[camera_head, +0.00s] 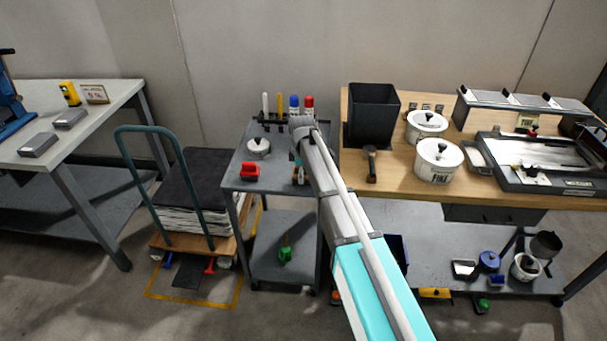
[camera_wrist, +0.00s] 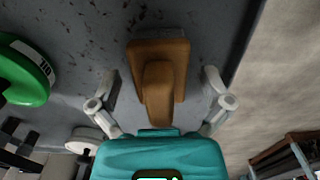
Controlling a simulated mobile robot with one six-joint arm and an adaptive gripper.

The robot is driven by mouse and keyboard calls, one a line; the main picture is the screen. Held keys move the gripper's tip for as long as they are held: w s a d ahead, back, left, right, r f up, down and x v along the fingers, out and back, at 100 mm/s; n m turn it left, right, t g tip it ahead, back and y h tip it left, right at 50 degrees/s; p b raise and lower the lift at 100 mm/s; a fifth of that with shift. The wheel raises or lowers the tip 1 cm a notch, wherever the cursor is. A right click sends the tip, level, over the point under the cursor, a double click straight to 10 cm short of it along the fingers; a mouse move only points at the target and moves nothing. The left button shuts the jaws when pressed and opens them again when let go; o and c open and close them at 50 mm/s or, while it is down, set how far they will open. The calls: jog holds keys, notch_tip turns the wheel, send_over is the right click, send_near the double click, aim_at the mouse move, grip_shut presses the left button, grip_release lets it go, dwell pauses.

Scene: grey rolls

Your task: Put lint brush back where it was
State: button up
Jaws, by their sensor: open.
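A brown wooden brush (camera_wrist: 158,62), which looks like the lint brush, shows in the wrist view against a speckled grey surface. It has a wide block with a handle pointing toward my wrist. My gripper (camera_wrist: 162,84) is open, with one finger on each side of the brush and gaps to both. In the head view my gripper (camera_head: 299,174) is over the right side of the small grey cart (camera_head: 236,178), largely hidden by my arm. Whether the brush touches the surface I cannot tell. Another dark brown brush-like tool (camera_head: 371,163) lies on the wooden bench.
A green round item (camera_wrist: 24,75) is left of my gripper in the wrist view. The cart top holds a red item (camera_head: 250,171), a white lidded pot (camera_head: 258,148) and a rack with markers (camera_head: 294,106). A black bin (camera_head: 373,113) and white pots (camera_head: 438,160) stand on the bench.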

jog(key=shift+r, duration=0.1)
notch_tip(320, 180, up, 12)
jog(key=p, duration=1.2)
dwell(0.9)
jog(key=s+d+m, duration=1.7)
jog(key=s+d, duration=0.6)
jog(key=s, duration=0.3)
jog(key=shift+d+m, duration=0.15)
jog(key=shift+m, duration=0.15)
